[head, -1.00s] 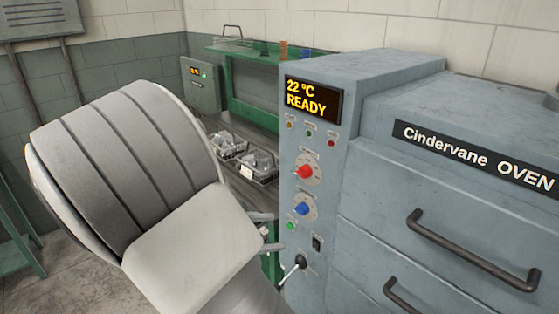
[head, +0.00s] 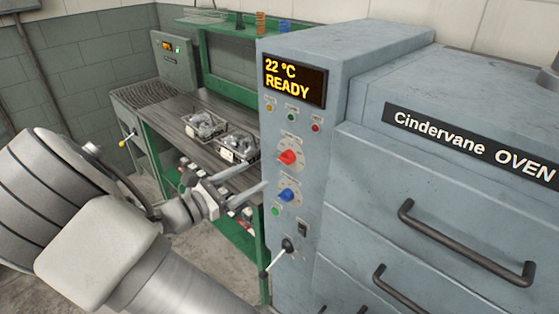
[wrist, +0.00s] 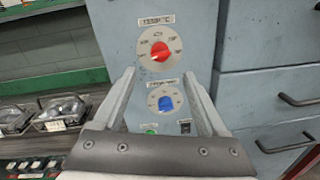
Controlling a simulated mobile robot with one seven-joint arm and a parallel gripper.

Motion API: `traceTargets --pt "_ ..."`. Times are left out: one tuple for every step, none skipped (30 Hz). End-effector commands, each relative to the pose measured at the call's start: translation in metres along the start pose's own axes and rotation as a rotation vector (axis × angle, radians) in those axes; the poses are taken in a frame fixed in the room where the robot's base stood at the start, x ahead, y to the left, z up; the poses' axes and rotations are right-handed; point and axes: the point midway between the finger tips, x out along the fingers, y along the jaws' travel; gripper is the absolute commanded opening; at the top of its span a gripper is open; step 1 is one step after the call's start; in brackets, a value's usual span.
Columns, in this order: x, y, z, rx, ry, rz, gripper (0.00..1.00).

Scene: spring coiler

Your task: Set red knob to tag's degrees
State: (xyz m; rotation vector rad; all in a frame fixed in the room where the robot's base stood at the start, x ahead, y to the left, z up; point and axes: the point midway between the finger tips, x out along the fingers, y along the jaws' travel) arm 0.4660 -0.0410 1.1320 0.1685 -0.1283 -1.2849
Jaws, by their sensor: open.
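The red knob (head: 287,157) sits on a pale round dial on the oven's narrow control panel. It also shows in the wrist view (wrist: 159,53), under a label that seems to read TEMP °C, above and between my fingertips. The blue knob (head: 286,195) is below it and appears between my fingers in the wrist view (wrist: 165,103). My gripper (head: 250,180) is open and empty, in front of the panel and apart from both knobs. Small tags (head: 226,155) are on the wire baskets; their writing is too small to read.
The oven display (head: 293,80) reads 22 °C READY. A black lever (head: 287,244) and a switch (head: 303,229) are below the knobs. Wire baskets (head: 238,146) stand on the green bench left of the oven. Drawer handles (head: 465,250) stick out at the right.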

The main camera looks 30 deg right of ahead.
Motion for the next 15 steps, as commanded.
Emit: traceTargets --pt "0.013 -0.001 0.001 -0.001 -0.001 -0.005 0.75" --pt "0.019 -0.002 0.001 -0.002 -0.002 -0.005 0.75" --pt "0.028 -0.001 0.001 -0.003 -0.002 -0.004 0.75" --pt "0.035 -0.002 0.000 -0.003 -0.002 -0.005 0.75" --pt "0.041 -0.002 0.000 -0.003 -0.001 -0.004 0.75" --pt "0.050 -0.002 0.001 -0.002 -0.002 -0.005 0.75" --pt "0.056 -0.001 0.000 -0.002 -0.001 -0.004 0.75" --pt "0.061 -0.001 0.000 -0.002 -0.001 -0.004 0.75" --pt "0.068 -0.001 0.000 -0.002 -0.001 -0.004 0.75" --pt "0.073 -0.001 0.000 -0.003 0.000 -0.004 0.75" --pt "0.077 -0.001 0.000 -0.002 -0.001 -0.004 0.75" --pt "0.083 -0.001 0.000 -0.001 -0.001 -0.003 0.75" --pt "0.086 -0.001 0.000 -0.001 0.000 -0.002 0.75" --pt "0.089 -0.001 0.000 -0.001 0.000 -0.002 0.75" --pt "0.092 -0.001 0.000 -0.001 0.000 -0.002 0.75"
